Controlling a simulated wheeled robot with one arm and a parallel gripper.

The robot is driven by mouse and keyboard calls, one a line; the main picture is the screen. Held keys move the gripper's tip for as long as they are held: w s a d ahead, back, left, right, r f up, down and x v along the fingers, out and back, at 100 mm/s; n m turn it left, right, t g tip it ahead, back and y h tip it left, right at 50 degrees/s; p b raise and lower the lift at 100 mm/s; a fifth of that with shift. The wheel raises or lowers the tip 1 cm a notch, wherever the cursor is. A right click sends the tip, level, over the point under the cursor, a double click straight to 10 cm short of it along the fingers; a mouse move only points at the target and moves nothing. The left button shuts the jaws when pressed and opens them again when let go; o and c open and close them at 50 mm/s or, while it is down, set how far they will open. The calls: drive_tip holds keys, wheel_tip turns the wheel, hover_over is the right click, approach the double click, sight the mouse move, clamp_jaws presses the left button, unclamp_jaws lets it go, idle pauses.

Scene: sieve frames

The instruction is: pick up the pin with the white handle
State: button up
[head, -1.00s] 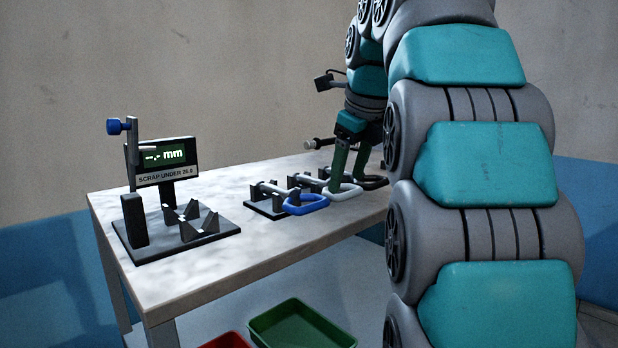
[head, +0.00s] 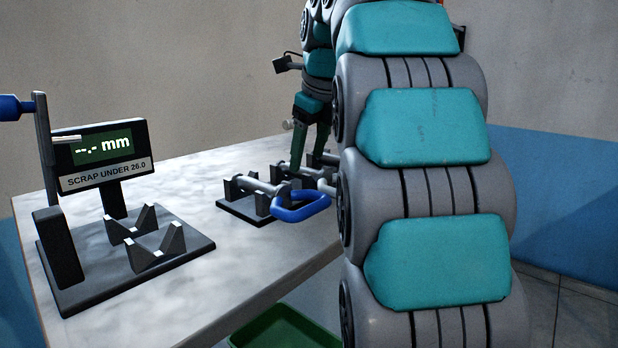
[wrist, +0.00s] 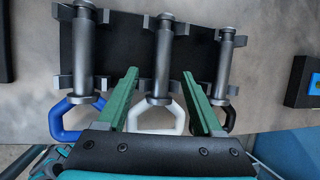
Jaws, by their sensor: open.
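The pin with the white handle (wrist: 158,118) lies in the middle of a black rack, its grey shaft pointing away from me in the wrist view. In the head view its white handle (head: 326,187) is mostly hidden behind my arm. My gripper (wrist: 159,75) is open and empty. In the wrist view its green fingers lie on either side of this pin, with a gap to the shaft on both sides. In the head view my gripper (head: 309,170) is low at the rack; I cannot tell its exact height.
The blue-handled pin (wrist: 70,118) lies left and the black-handled pin (wrist: 226,95) right on the rack (wrist: 121,45), close outside the fingers. A gauge with a display (head: 103,147) and an empty V-block stand (head: 187,248) are at the table's left. A green bin (head: 285,330) is below.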

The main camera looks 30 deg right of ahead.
sight(305, 168)
drive_tip(key=x, duration=0.4)
drive_tip(key=shift+w+d+f, duration=0.1)
drive_tip(key=shift+w+f, duration=0.05)
drive_tip(key=shift+w, duration=0.05)
clamp_jaws()
idle(0.4)
idle(0.9)
